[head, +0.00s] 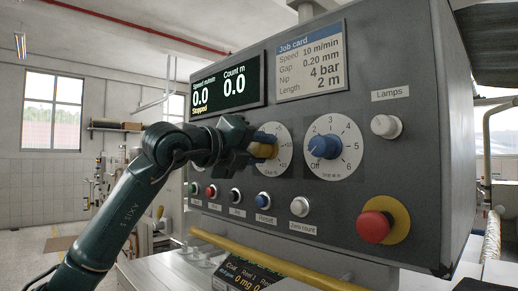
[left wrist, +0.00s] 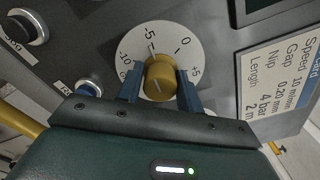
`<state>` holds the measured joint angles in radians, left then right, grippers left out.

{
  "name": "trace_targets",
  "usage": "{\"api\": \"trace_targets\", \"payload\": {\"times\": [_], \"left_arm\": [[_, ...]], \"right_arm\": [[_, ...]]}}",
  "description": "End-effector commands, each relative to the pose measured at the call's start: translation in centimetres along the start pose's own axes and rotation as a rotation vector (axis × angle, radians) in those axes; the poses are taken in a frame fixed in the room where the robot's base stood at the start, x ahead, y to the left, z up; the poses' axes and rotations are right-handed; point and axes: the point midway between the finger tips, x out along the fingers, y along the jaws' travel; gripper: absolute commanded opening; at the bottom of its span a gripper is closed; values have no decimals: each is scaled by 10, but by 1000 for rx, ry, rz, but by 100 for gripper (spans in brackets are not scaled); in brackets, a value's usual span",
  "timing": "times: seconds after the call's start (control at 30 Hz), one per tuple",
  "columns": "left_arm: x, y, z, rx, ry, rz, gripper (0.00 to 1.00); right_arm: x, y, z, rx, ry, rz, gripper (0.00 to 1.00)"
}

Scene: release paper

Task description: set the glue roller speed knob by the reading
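That dial reads about -10 through 0 to +5 and beyond. The right dial has a blue knob (head: 324,146), untouched, with marks from Off up to 6. The display (head: 215,87) reads speed 0.0, count 0.0, Stopped. My right gripper is not in view.
A job card (head: 311,62) lists speed 10 m/min, gap 0.20 mm, nip 4 bar, length 2 m. A row of small push buttons lies below the dials. A red emergency button (head: 375,226) and a white lamps button (head: 386,126) are at right. A yellow rail (head: 290,268) runs below.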

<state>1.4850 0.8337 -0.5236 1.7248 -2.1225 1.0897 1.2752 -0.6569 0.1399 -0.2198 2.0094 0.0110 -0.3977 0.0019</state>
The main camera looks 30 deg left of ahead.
Motion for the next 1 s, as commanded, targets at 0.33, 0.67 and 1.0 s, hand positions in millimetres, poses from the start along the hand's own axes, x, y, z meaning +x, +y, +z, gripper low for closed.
{"api": "trace_targets", "payload": {"times": [0.33,0.67,1.0], "left_arm": [[0,0,0,0,0,1,9],[0,0,0,59,0,1,9],[0,0,0,308,-1,1,9]], "right_arm": [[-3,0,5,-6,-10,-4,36],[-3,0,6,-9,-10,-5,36],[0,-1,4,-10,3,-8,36]]}}
